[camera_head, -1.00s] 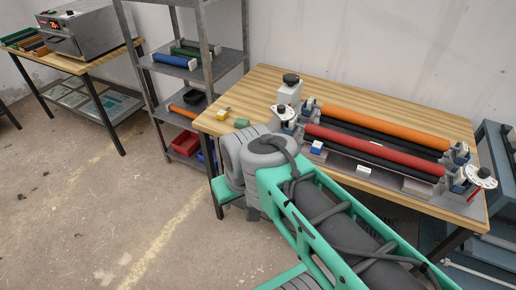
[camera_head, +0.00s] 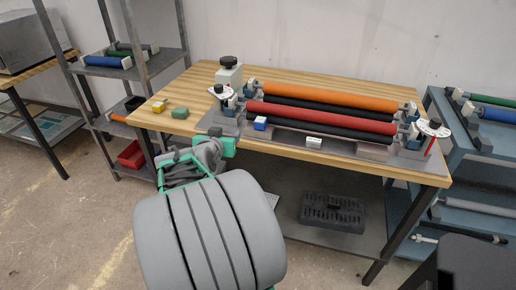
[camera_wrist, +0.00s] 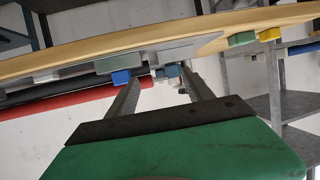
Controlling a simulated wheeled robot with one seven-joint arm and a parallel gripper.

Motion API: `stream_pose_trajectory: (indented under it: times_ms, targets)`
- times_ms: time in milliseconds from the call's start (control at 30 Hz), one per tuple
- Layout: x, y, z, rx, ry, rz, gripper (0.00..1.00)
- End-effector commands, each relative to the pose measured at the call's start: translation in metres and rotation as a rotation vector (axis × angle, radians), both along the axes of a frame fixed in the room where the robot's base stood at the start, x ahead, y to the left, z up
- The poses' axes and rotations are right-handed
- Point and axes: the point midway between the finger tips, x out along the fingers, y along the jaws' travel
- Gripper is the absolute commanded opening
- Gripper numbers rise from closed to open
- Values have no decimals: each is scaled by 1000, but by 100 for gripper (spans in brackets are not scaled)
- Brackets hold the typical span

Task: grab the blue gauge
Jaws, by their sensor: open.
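The blue gauge (camera_head: 260,123) is a small blue block with a white part, on the front left of the roller machine (camera_head: 340,150), below the left end of the red roller (camera_head: 330,116). In the wrist view, which is tilted, the blue gauge (camera_wrist: 121,77) shows just beyond the left fingertip. My gripper (camera_wrist: 163,77) is open, with nothing between its two fingers. In the head view the green end of my arm is at the table's front edge, left of the gauge and apart from it. The fingers are hard to make out there.
A yellow block (camera_head: 159,106) and a green block (camera_head: 180,113) lie on the table's left part. A white block (camera_head: 314,142) sits right of the blue gauge. The orange roller (camera_head: 330,96) is behind the red one. Shelves (camera_head: 130,70) stand left, a blue rack (camera_head: 460,150) right.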

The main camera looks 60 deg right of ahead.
Motion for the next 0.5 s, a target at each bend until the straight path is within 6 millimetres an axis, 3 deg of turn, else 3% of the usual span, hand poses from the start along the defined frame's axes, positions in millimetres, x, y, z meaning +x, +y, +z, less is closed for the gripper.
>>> stream_pose_trajectory:
  times_ms: [33,100,167,500]
  targets:
    - [-27,-28,-25,-71,-18,-74,60]
    - [-52,-52,-22,-154,-39,-135,60]
    - [-63,-63,-17,-194,-46,-159,60]
    - [-61,-113,-13,-210,-50,-167,60]
